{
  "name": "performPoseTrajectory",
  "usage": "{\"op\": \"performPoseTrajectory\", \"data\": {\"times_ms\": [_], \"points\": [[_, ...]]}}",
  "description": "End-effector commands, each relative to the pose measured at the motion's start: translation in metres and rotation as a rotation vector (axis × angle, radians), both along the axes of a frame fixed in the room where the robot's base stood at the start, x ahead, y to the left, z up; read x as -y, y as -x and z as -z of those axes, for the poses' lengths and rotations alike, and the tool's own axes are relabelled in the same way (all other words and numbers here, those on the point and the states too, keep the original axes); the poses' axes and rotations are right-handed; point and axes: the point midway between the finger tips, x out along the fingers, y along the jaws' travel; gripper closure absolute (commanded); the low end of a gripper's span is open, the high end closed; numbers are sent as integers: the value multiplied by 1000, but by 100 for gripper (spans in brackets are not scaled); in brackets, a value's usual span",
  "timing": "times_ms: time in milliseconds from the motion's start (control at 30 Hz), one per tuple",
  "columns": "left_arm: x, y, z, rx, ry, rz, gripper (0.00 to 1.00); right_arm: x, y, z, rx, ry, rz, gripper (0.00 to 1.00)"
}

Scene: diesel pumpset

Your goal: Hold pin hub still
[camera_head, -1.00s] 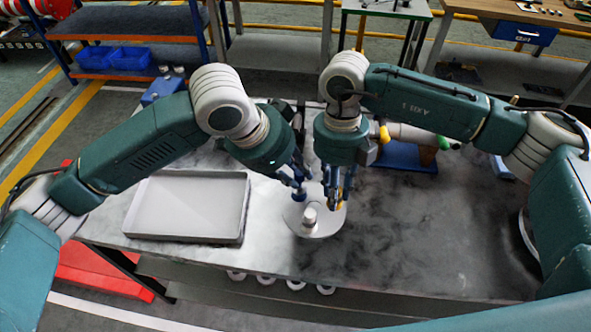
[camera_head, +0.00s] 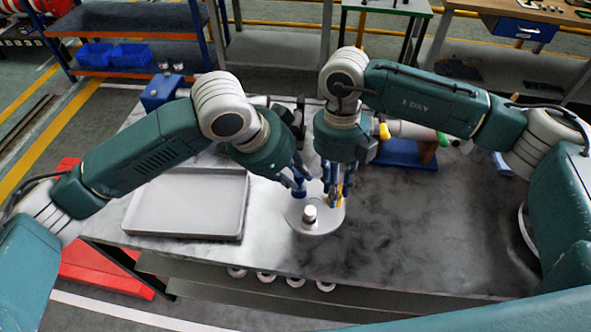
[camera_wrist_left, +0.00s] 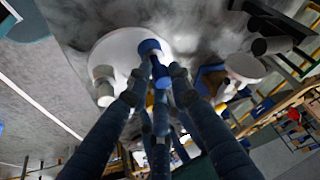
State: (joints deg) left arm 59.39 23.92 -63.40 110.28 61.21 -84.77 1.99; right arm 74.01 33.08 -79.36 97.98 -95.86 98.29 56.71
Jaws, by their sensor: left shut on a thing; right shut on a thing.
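The pin hub (camera_head: 326,226) is a pale round disc with a short central boss (camera_head: 310,214), lying flat on the grey bench. In the left wrist view the disc (camera_wrist_left: 112,52) also shows, with a blue peg (camera_wrist_left: 150,47) at its edge. My left gripper (camera_head: 299,191) comes down at the disc's upper left edge, its fingers shut on the blue peg. My right gripper (camera_head: 338,196) is at the disc's upper right edge, shut beside a yellow part (camera_head: 340,202), probably a peg. Its fingers largely hide that hold.
An empty grey tray (camera_head: 190,204) lies to the left on the bench. A blue stand with a cylindrical part (camera_head: 405,150) is at the back right. A blue block (camera_head: 160,92) is at the back left. The bench's right part is clear.

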Motion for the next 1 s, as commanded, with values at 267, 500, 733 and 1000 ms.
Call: {"op": "performPoseTrajectory", "data": {"times_ms": [267, 500, 733, 1000], "points": [[0, 0, 6, -1, 0, 0, 100, 0, 1, 0, -3, -1, -2, 100], [0, 0, 11, 0, 1, 0, 100, 0, 1, 0, -3, -1, -3, 100], [0, 0, 13, 1, 1, 0, 78, -1, 1, 0, -4, -1, -3, 100], [0, 0, 13, 0, 0, 0, 58, -1, 2, 0, -4, -1, -3, 100]]}}
